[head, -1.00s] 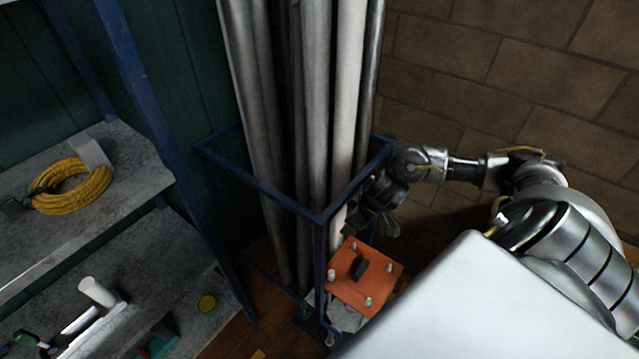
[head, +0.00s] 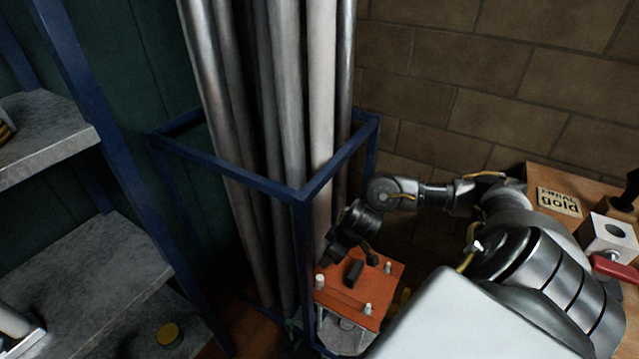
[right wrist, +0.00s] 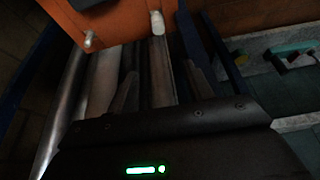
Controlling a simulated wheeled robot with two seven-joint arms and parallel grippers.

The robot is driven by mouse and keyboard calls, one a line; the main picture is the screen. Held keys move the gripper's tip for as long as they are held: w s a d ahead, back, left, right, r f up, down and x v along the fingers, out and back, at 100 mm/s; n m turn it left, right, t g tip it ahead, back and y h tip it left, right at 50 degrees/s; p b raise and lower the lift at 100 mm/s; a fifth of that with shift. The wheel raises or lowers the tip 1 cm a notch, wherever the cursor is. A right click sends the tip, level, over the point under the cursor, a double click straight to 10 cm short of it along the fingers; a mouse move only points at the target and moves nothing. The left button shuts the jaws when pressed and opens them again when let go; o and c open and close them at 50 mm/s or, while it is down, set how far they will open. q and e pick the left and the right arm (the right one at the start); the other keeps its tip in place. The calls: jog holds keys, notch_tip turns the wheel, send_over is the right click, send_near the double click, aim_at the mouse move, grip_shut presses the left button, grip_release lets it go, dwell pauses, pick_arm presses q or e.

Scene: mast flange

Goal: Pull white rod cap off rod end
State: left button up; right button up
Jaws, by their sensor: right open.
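An orange plate (head: 338,293) has small white caps on upright rod ends near its corners. One white cap (head: 320,281) is at the left corner, one (head: 367,309) at the near edge and one (head: 388,267) at the right. My right gripper (head: 350,256) is above the far side of the plate, open and empty. In the right wrist view its two fingers (right wrist: 160,88) are spread, with the orange plate (right wrist: 118,18) and two white caps (right wrist: 157,22) beyond them. I cannot tell which cap the task means. My left gripper is out of view.
A blue frame (head: 305,230) holding tall grey pipes (head: 285,150) stands close left of the plate. Grey shelves (head: 110,285) are at the left. A wooden bench (head: 560,185) with a "gold" sign is at the right, before a brick wall.

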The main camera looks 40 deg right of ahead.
jog(key=b, duration=0.3)
send_near(320, 278)
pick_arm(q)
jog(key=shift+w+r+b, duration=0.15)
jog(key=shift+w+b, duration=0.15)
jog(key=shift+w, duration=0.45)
pick_arm(e)
jog(key=shift+w+d, duration=0.1)
jog(key=shift+d, duration=0.1)
jog(key=b+x, duration=0.2)
jog(key=x, duration=0.2)
jog(key=shift+w+f, duration=0.1)
jog(key=shift+f, duration=0.25)
jog(key=shift+w+a+f, duration=0.1)
jog(key=shift+w+f, duration=0.05)
jog(key=shift+f, duration=0.15)
jog(key=b+x, duration=0.2)
jog(key=x, duration=0.2)
jog(key=shift+a+f, duration=0.1)
jog(key=shift+f, duration=0.3)
jog(key=shift+w+f, duration=0.1)
jog(key=shift+f, duration=0.1)
jog(key=c, duration=1)
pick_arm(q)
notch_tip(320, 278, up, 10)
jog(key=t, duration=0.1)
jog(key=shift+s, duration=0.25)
pick_arm(e)
jog(key=shift+c, duration=0.2)
